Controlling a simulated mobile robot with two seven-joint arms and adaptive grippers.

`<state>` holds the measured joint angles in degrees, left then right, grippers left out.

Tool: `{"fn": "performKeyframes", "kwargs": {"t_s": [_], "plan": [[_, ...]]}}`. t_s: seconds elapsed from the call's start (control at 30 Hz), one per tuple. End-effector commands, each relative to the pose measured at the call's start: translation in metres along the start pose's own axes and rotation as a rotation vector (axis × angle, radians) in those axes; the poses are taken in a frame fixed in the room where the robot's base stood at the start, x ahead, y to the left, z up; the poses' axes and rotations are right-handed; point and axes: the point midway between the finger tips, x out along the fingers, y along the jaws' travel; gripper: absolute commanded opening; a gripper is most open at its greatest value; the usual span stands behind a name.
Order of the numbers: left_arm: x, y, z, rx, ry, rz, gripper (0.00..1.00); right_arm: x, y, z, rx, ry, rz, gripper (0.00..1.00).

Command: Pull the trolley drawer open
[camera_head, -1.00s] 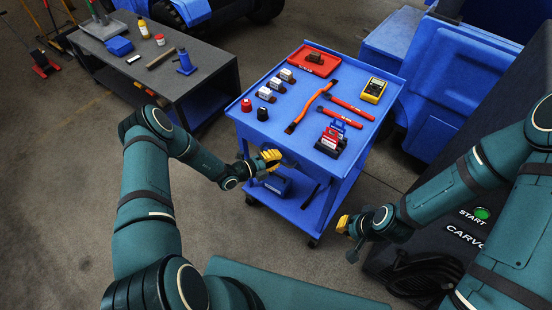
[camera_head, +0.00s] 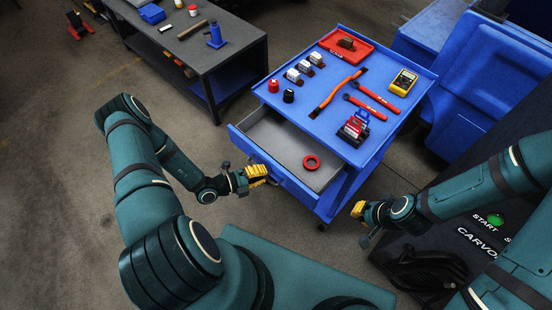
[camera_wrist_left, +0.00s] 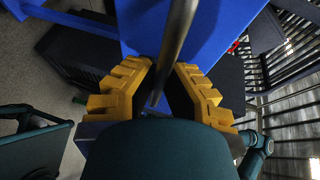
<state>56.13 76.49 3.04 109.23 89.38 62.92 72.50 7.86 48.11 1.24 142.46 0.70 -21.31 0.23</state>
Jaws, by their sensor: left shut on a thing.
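The blue trolley (camera_head: 306,105) stands in the middle of the head view. Its drawer (camera_head: 274,147) is pulled out toward me, with its grey floor showing. A red ring (camera_head: 311,162) lies in it, toward the right. My left gripper (camera_head: 262,174) is at the drawer front, shut on the drawer handle. In the left wrist view the handle (camera_wrist_left: 176,42) is a grey metal bar running between the yellow fingers (camera_wrist_left: 158,92). My right gripper (camera_head: 358,212) is right of the trolley, apart from it; its finger opening is not clear.
The trolley top holds a red tray (camera_head: 345,46), a yellow multimeter (camera_head: 403,82), wrenches and several small parts. A grey workbench (camera_head: 220,55) stands at the back left. A dark START cabinet (camera_head: 470,225) is at the right. The floor left of the drawer is clear.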

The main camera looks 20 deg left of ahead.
Motion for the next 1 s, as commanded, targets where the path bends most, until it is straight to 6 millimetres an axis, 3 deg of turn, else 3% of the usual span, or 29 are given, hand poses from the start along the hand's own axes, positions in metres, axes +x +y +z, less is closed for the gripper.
{"fn": "performKeyframes", "kwargs": {"t_s": [0.1, 0.33, 0.87, 0.97, 1.0], "plan": [[-0.022, 0.006, -0.010, -0.003, -0.001, 0.001, 0.00, 0.000, 0.000, 0.000, 0.000, 0.000, 0.000, 0.00], [-0.047, 0.012, -0.021, -0.002, 0.002, 0.001, 0.00, 0.000, 0.000, 0.000, 0.000, 0.000, 0.000, 0.00], [-0.056, 0.014, -0.025, -0.002, 0.003, 0.002, 0.00, 0.001, 0.000, 0.000, 0.000, 0.000, 0.000, 0.00], [-0.056, 0.014, -0.025, -0.002, 0.003, 0.002, 0.35, 0.001, 0.000, 0.000, 0.000, 0.000, 0.000, 0.00], [-0.056, 0.014, -0.025, -0.002, 0.003, 0.001, 0.41, 0.001, 0.000, 0.000, 0.000, 0.000, 0.000, 0.00]]}}
